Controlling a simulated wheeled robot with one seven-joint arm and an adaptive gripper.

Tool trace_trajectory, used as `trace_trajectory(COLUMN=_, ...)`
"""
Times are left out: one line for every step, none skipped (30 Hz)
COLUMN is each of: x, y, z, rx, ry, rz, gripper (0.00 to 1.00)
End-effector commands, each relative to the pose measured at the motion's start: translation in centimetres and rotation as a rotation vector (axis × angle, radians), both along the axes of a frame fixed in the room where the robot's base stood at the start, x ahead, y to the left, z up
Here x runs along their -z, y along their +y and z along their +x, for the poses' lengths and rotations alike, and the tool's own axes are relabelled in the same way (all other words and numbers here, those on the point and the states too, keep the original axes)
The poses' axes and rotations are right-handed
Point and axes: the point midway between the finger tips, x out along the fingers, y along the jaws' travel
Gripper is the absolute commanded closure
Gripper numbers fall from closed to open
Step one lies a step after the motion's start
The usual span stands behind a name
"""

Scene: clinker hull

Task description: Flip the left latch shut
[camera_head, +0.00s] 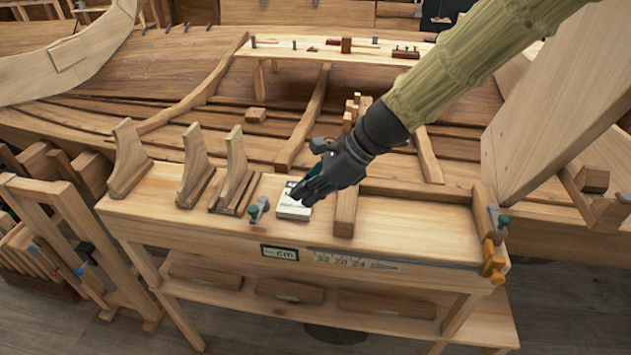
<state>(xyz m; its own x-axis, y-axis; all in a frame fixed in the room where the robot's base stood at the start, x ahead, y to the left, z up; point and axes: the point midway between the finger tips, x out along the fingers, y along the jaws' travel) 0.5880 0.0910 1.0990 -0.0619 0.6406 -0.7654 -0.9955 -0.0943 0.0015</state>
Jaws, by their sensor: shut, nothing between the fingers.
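The left latch (256,211) is a small grey fitting with a dark teal knob, near the front edge of the wooden bench. It stands up from the bench; its exact angle is too small to tell. My gripper (303,194) is black, shut and empty. It points down and left over a pale flat block (292,208), just right of the left latch and apart from it. The gripper hides part of the block and a dark green thing behind the fingers.
The bench (420,215) carries several upright wooden brackets (194,168) at left and a wooden bar (346,212) right of my gripper. An orange clamp (493,262) hangs at the right end. The planked hull lies behind. The bench right of the bar is clear.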

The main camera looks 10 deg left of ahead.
Motion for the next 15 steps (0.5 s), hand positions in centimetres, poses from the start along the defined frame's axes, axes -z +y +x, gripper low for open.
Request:
trace_trajectory(x=0.5, y=0.5, z=-0.1, rx=0.000, ry=0.003, rz=0.000, gripper=1.00)
trace_trajectory(x=0.8, y=0.7, z=-0.1, rx=0.000, ry=0.004, rz=0.001, gripper=1.00)
trace_trajectory(x=1.2, y=1.1, z=-0.1, rx=-0.001, ry=0.002, rz=0.000, gripper=1.00)
trace_trajectory(x=1.6, y=1.3, z=-0.2, rx=-0.001, ry=0.003, rz=0.000, gripper=1.00)
trace_trajectory(x=1.9, y=1.6, z=-0.2, rx=-0.001, ry=0.003, rz=0.000, gripper=1.00)
trace_trajectory(x=2.2, y=1.9, z=-0.2, rx=-0.001, ry=0.003, rz=0.000, gripper=1.00)
trace_trajectory(x=2.6, y=2.2, z=-0.2, rx=-0.001, ry=0.002, rz=0.000, gripper=1.00)
trace_trajectory(x=2.9, y=2.4, z=-0.3, rx=-0.001, ry=0.002, rz=0.000, gripper=1.00)
trace_trajectory(x=3.2, y=2.7, z=-0.3, rx=-0.001, ry=0.003, rz=0.000, gripper=1.00)
trace_trajectory(x=3.5, y=3.0, z=-0.4, rx=-0.001, ry=0.002, rz=0.000, gripper=1.00)
trace_trajectory(x=3.5, y=3.4, z=-0.4, rx=-0.001, ry=0.002, rz=0.000, gripper=1.00)
trace_trajectory(x=3.5, y=4.0, z=-0.4, rx=-0.001, ry=0.001, rz=0.000, gripper=1.00)
trace_trajectory(x=3.6, y=4.4, z=-0.4, rx=-0.001, ry=0.001, rz=0.000, gripper=1.00)
trace_trajectory(x=3.6, y=4.7, z=-0.5, rx=-0.001, ry=0.001, rz=0.000, gripper=1.00)
trace_trajectory(x=3.7, y=5.2, z=-0.5, rx=-0.001, ry=-0.001, rz=0.000, gripper=1.00)
